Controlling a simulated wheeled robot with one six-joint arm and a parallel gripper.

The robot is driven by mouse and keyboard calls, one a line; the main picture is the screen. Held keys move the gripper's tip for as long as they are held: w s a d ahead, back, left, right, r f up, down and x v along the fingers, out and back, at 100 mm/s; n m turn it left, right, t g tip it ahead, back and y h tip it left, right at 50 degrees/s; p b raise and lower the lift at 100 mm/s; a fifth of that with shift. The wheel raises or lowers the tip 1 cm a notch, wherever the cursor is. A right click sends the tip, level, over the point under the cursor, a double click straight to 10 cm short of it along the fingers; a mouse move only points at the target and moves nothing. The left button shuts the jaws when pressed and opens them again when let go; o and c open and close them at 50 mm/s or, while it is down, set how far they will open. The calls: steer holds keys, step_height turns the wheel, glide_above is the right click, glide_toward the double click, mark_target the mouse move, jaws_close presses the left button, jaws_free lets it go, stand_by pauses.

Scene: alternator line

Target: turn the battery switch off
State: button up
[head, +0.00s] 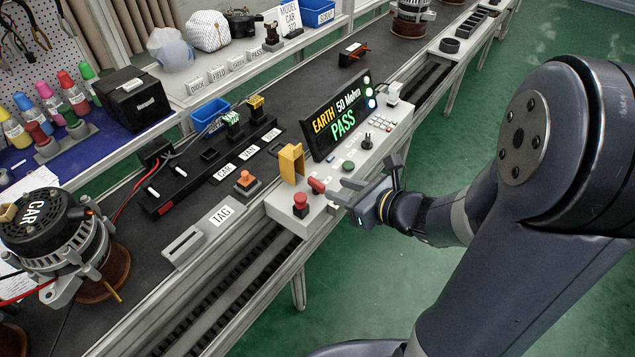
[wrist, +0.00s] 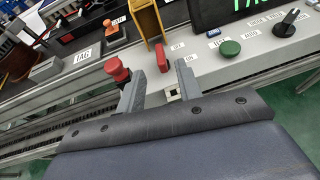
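A red lever-like knob (head: 316,185), which looks like the battery switch, stands on the light grey console panel. In the wrist view the red knob (wrist: 162,57) is upright, just beyond and between my fingertips. My gripper (head: 338,190) is open and empty at the console's front edge, its fingers pointing at the knob. In the wrist view my gripper (wrist: 160,68) has one finger on each side of the knob's line, with no contact visible.
A red mushroom button (wrist: 117,70) is close beside my left finger. A yellow upright bracket (head: 291,163) stands behind the knob. A green button (wrist: 230,48) and a black rotary knob (wrist: 290,20) are to the right. The display (head: 335,115) reads PASS. Green floor is clear in front.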

mark_target(317, 182)
steer(key=b+x, duration=0.1)
steer(key=x, duration=0.7)
steer(key=shift+w+a+f, duration=0.1)
steer(key=shift+a, duration=0.05)
jaws_close()
